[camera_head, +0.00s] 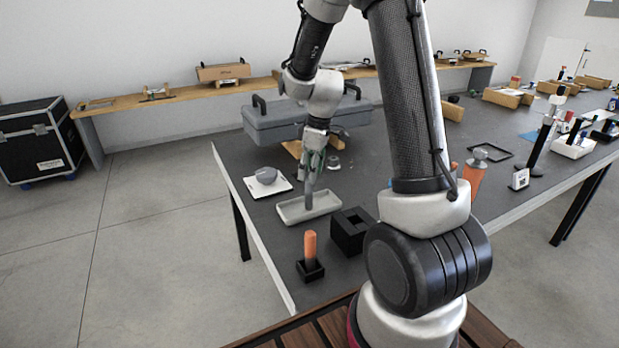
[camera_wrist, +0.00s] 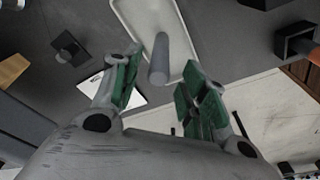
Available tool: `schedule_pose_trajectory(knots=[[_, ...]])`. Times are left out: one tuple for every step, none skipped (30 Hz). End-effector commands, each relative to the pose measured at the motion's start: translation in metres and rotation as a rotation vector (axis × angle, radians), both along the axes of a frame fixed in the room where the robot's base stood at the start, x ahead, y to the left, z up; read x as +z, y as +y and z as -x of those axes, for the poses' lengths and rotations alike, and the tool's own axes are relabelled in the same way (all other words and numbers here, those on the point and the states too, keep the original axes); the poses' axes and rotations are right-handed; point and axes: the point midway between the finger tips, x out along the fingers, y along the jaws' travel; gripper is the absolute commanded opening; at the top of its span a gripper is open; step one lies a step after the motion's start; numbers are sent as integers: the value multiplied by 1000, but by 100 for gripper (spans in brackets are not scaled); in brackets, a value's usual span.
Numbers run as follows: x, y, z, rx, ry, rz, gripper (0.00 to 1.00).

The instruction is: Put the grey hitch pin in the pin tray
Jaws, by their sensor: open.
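The grey hitch pin (camera_head: 309,197) is a plain cylinder that looks roughly upright over the pin tray, its lower end at the tray floor. The pin tray (camera_head: 325,206) is shallow, light grey and rectangular, near the table's left edge. My gripper (camera_head: 312,168) is above the tray with its fingers pointing down. In the wrist view the pin (camera_wrist: 161,58) lies between the two spread green-padded fingers, with gaps visible on both sides. The tray (camera_wrist: 128,12) shows behind it. Whether the pin's lower end touches the tray floor is hard to tell.
A black square holder (camera_head: 350,232) stands close to the tray's right. An orange-handled piece in a black base (camera_head: 310,268) is in front. A white plate with a grey rounded object (camera_head: 266,177) sits behind left. A grey toolbox (camera_head: 275,125) stands farther back.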

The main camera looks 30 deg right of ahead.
Motion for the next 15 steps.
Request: schedule_pose_trajectory(knots=[[13, -2, 0, 0, -6, 1, 43], [20, -2, 1, 0, -5, 1, 43], [29, -3, 2, 0, -6, 1, 43], [36, -4, 3, 0, -5, 1, 43], [43, -5, 4, 0, -6, 0, 43], [51, -5, 4, 0, -6, 0, 43], [57, -6, 5, 1, -4, 0, 43], [63, -7, 6, 0, -5, 1, 43], [69, -7, 7, 1, -4, 1, 43], [73, -8, 7, 1, -2, 1, 43], [77, -8, 8, 1, -4, 1, 43], [82, -9, 8, 1, -2, 1, 43], [84, -9, 9, 1, -2, 1, 43], [87, -9, 9, 0, -2, 1, 43], [90, -9, 11, -5, -4, 1, 43]])
